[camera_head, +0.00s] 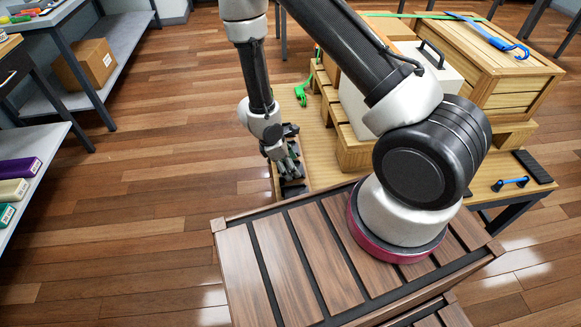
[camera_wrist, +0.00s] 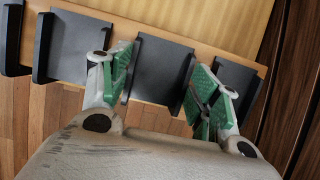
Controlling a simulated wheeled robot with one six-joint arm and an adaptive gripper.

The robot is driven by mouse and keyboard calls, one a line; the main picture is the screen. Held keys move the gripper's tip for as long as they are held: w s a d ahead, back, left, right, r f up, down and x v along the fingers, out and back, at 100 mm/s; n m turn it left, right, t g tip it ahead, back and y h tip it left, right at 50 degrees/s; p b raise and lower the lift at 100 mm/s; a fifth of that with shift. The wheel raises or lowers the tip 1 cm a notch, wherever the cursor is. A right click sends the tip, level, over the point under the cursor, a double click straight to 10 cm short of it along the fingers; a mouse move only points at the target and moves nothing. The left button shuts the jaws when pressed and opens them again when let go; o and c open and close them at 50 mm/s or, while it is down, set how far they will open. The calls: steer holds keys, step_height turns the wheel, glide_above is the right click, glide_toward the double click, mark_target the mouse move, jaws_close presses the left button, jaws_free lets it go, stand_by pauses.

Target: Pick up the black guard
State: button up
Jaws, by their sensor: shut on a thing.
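Several black angled guards sit in a row along the wooden table's edge in the wrist view. One black guard (camera_wrist: 160,72) lies between the green-padded fingers of my gripper (camera_wrist: 161,82), which is shut on it. The left pad is against its left side and the right pad is at its right side. Other guards show to the left (camera_wrist: 72,48) and to the right (camera_wrist: 236,85). In the head view my gripper (camera_head: 283,164) points down at the table's left end, and partly hides the guards there.
The table (camera_head: 322,176) holds a wooden crate (camera_head: 510,85), a white case (camera_head: 360,105), a green ratchet (camera_head: 301,92) and a blue-handled tool (camera_head: 510,183). A blue ratchet (camera_head: 497,40) lies on the crate. Shelving (camera_head: 105,60) stands left, with open floor between.

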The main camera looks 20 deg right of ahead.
steer(key=shift+w+a+r, duration=0.1)
steer(key=shift+a+r, duration=0.25)
steer(key=w+a+r, duration=0.1)
steer(key=a+r, duration=0.2)
steer(key=a, duration=0.3)
steer(key=w+a+r, duration=0.1)
steer(key=a+r, duration=0.3)
steer(key=a, duration=0.3)
steer(key=shift+w, duration=0.25)
steer(key=shift+r, duration=0.1)
